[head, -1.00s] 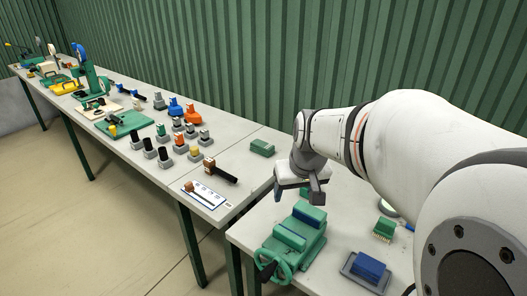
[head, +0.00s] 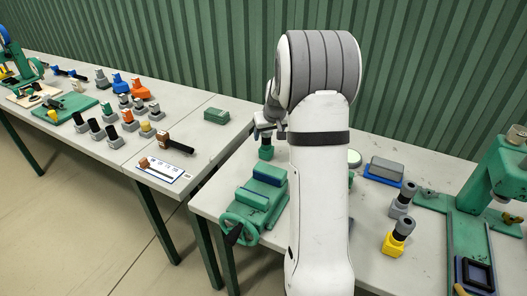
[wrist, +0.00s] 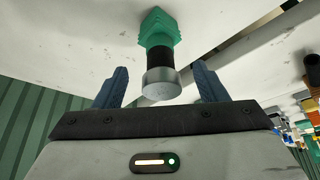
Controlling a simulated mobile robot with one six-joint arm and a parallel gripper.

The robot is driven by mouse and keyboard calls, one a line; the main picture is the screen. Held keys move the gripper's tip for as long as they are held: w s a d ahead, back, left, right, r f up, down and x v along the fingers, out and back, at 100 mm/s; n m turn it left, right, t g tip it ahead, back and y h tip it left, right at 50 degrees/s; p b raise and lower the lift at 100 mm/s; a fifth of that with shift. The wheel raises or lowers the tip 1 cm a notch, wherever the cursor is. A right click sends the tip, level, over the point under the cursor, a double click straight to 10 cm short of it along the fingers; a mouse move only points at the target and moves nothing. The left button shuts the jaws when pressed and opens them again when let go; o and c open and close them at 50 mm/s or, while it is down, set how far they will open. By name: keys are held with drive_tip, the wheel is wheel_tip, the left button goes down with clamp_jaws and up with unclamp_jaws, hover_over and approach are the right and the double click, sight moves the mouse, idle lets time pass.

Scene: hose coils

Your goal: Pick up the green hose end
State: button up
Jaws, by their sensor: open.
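The green hose end (head: 266,152) stands on the near table behind the vise, below my gripper (head: 267,131). In the wrist view, the green hose end (wrist: 160,28) has a ribbed green part, a black band and a grey round end. Its grey end lies between the two blue fingers of my gripper (wrist: 160,76), with a visible gap on each side. My gripper is open and holds nothing. My arm hides part of the table to the right of it in the head view.
A green vise (head: 262,190) with a handwheel stands in front of the hose end. Right of my arm are a grey and blue block (head: 384,170), a grey fitting (head: 402,200), a yellow fitting (head: 393,243) and a green press (head: 507,170). Several fittings crowd the left table.

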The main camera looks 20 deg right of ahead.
sight(266, 144)
drive_tip(key=x, duration=0.4)
drive_tip(key=shift+w+r+p, duration=0.1)
drive_tip(key=shift+w+p, duration=0.2)
drive_tip(key=shift+c, duration=0.3)
clamp_jaws()
